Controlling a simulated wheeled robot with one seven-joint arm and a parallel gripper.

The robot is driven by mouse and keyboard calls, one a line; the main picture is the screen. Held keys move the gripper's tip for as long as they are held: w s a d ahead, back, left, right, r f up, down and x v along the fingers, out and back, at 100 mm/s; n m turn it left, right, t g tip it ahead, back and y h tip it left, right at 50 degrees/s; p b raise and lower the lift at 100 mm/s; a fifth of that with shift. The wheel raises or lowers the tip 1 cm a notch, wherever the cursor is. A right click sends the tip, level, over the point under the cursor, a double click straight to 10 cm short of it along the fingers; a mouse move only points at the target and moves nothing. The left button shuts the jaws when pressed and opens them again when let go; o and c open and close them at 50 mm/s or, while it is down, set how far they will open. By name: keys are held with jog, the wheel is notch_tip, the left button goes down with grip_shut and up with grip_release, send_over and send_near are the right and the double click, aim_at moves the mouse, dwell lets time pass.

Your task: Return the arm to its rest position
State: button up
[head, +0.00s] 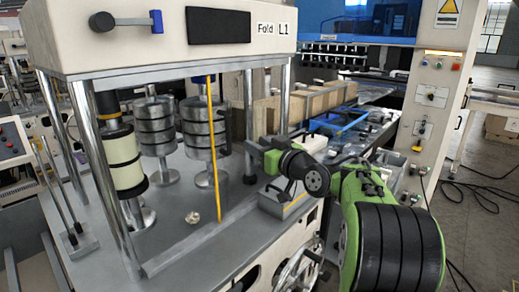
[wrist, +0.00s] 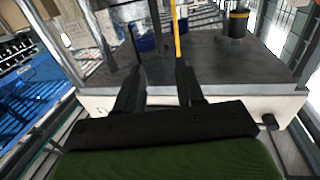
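My arm (head: 385,225), green and black, reaches in from the lower right of the head view. My gripper (head: 250,155) is at its far end, beside the right front post of the Fold L1 machine (head: 150,45). In the wrist view my gripper (wrist: 160,85) shows two dark fingers standing apart with nothing held between them. A thin yellow upright rod (head: 214,150) stands to the left of the gripper. It also shows beyond the fingers in the wrist view (wrist: 176,35).
Stacked grey discs (head: 203,130) and a cream roll (head: 124,160) stand on the machine's grey deck (head: 185,250). Cardboard boxes (head: 325,95) and a blue tray (head: 338,122) lie behind the arm. A cream control column (head: 430,110) stands at right. Cables lie on the floor.

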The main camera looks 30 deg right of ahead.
dwell(0.3)
jog(key=s+a+f+g, duration=0.5)
jog(key=s+a, duration=0.6)
jog(key=a, duration=0.2)
jog(key=s+f+m+g+h, duration=0.1)
jog(key=s+f+g, duration=0.2)
jog(key=s, duration=0.9)
jog(key=s+f+m+g+h, duration=0.1)
jog(key=s+f+g, duration=0.3)
jog(key=s+f, duration=0.5)
jog(key=s+a+h, duration=0.1)
jog(key=s, duration=0.2)
